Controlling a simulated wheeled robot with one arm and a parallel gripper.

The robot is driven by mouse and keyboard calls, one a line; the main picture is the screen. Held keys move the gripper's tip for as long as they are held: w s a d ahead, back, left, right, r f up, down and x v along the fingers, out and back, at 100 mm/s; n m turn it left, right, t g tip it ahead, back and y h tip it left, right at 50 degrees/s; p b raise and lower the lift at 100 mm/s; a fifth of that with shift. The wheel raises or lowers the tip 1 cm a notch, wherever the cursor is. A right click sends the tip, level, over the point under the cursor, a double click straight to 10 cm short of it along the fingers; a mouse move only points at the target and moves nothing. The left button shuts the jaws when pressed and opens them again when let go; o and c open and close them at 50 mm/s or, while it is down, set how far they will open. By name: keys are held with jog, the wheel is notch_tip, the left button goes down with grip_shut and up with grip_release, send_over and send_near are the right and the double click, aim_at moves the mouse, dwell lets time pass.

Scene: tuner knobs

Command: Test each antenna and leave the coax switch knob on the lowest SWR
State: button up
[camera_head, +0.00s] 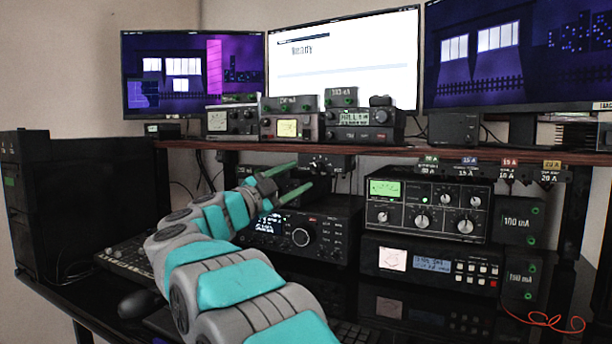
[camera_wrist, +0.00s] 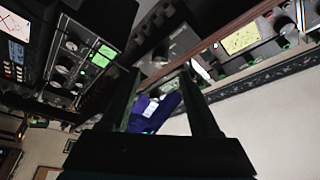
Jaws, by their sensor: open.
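A small black box with a pale-marked knob (camera_head: 318,164) hangs under the shelf and looks like the coax switch. Its knob setting is too small to read. My gripper (camera_head: 304,174) is open and empty, its two green fingers pointing at this box from the left. I cannot tell whether a fingertip touches it. The fingers also show in the wrist view (camera_wrist: 160,75), with nothing between them. A tuner with a lit green meter (camera_head: 386,190) and several knobs stands right of the gripper; the meter also shows in the wrist view (camera_wrist: 103,55). Its needle reading is not legible.
The shelf (camera_head: 440,153) runs above my gripper and carries small radios and meters (camera_head: 288,128). A black transceiver (camera_head: 302,236) stands below my gripper. A unit with a blue display (camera_head: 432,265) is under the tuner. A computer tower (camera_head: 90,190) stands at left.

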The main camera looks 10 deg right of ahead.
jog(key=shift+v, duration=0.9)
jog(key=shift+c, duration=0.4)
grip_shut()
dwell(0.7)
